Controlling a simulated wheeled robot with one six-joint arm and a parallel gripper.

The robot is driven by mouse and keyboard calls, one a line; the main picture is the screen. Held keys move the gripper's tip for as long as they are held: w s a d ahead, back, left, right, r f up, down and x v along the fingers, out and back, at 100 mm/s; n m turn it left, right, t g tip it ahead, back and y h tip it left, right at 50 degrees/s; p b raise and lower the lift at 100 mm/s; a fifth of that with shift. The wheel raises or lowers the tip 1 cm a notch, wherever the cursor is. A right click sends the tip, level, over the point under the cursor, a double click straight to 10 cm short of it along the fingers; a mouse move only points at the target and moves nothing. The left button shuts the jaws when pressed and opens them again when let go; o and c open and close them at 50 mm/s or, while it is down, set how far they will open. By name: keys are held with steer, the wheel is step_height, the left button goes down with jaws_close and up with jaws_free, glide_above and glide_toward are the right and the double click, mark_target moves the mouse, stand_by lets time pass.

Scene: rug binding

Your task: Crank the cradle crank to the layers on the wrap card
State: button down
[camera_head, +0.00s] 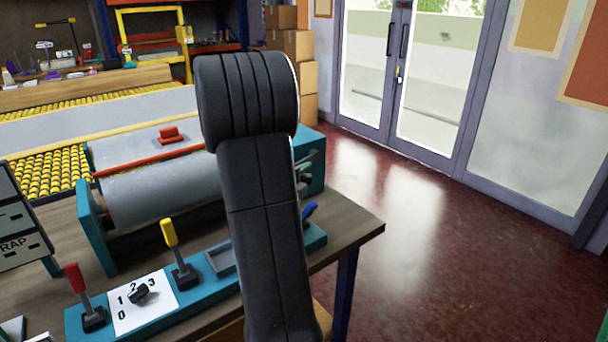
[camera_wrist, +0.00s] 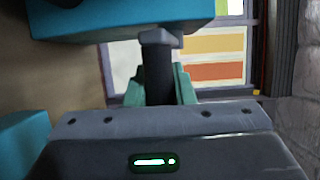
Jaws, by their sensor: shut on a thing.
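In the wrist view my gripper (camera_wrist: 160,88) is shut on the black upright grip of the cradle crank (camera_wrist: 158,72), just below a teal block. In the head view my black arm hides the gripper and most of the crank. The cradle holds a large grey roll (camera_head: 160,192) between teal end plates (camera_head: 95,228). The wrap card (camera_head: 14,243) stands at the left edge, cut off by the frame; only part of its lettering shows, and I cannot read a layer count.
A teal panel carries a red lever (camera_head: 76,280), a yellow lever (camera_head: 170,235) and a black dial on a white plate (camera_head: 140,303) marked 0 to 3. Floor (camera_head: 420,240) right of the bench is clear.

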mark_target(305, 159)
steer(key=shift+r, duration=0.1)
step_height(305, 159, up, 4)
steer(key=m+g+y+p, duration=0.1)
steer(key=g+y+p, duration=0.1)
steer(key=p, duration=1)
steer(key=shift+m+g+y, duration=0.3)
steer(key=shift+g+y, duration=0.1)
steer(key=shift+g, duration=0.5)
steer(key=p, duration=0.1)
steer(key=g+p, duration=0.1)
steer(key=p, duration=0.1)
steer(key=shift+w+d+r+y+p, duration=0.1)
steer(key=shift+w+r+y+p, duration=0.05)
steer(key=shift+r+y+p, duration=0.2)
steer(key=shift+f, duration=0.15)
steer(key=shift+p, duration=0.3)
steer(key=c, duration=1.2)
jaws_free()
steer(key=shift+f, duration=0.1)
steer(key=shift+c, duration=0.2)
